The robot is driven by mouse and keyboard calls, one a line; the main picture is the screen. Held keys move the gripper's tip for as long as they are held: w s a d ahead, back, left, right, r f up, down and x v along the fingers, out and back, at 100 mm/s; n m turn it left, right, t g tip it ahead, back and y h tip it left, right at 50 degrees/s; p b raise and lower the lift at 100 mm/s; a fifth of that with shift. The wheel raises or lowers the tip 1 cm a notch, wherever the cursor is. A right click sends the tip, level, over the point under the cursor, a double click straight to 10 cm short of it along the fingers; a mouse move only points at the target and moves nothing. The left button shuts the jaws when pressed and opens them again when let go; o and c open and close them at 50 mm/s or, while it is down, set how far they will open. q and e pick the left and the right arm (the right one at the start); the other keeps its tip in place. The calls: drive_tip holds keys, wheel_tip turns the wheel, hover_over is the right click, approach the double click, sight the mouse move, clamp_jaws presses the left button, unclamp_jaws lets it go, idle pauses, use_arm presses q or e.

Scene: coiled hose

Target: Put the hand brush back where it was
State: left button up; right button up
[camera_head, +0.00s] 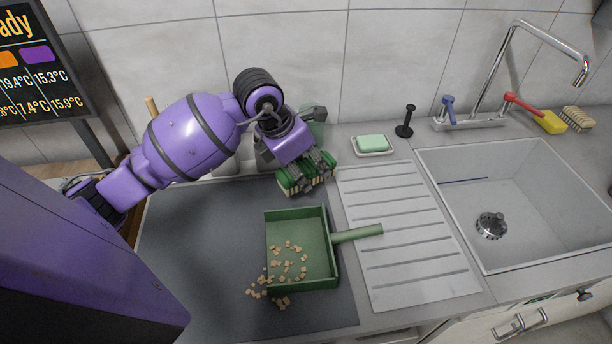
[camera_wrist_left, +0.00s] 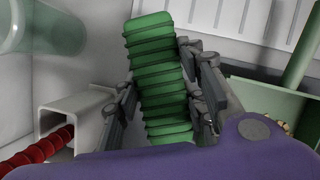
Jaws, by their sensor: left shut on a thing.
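The fingers hide part of the brush. I cannot tell whether its bristles touch the surface. A green dustpan (camera_head: 318,246) lies in front of the gripper, its handle over the drainboard. My right gripper is not in view.
Crumbs (camera_head: 287,266) lie in the dustpan and spill onto the dark mat (camera_head: 205,230). A green translucent glass (camera_head: 319,115) stands behind the gripper. Right of it are a soap dish (camera_head: 372,151), a black stopper-like object (camera_head: 406,121), the ribbed drainboard (camera_head: 405,235) and the sink (camera_head: 530,195).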

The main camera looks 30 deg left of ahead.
sight(306, 176)
use_arm(q)
drive_tip(key=shift+w+a+f, duration=0.1)
drive_tip(key=shift+w+f, duration=0.1)
drive_tip(key=shift+f, duration=1.65)
drive_tip(key=shift+f, duration=0.1)
drive_tip(key=o, duration=1.1)
drive_tip(key=shift+r, duration=0.25)
drive_tip(key=v, duration=1.1)
drive_tip(key=shift+s+a+r, duration=0.1)
drive_tip(key=shift+s+r, duration=0.05)
drive_tip(key=shift+r, duration=0.2)
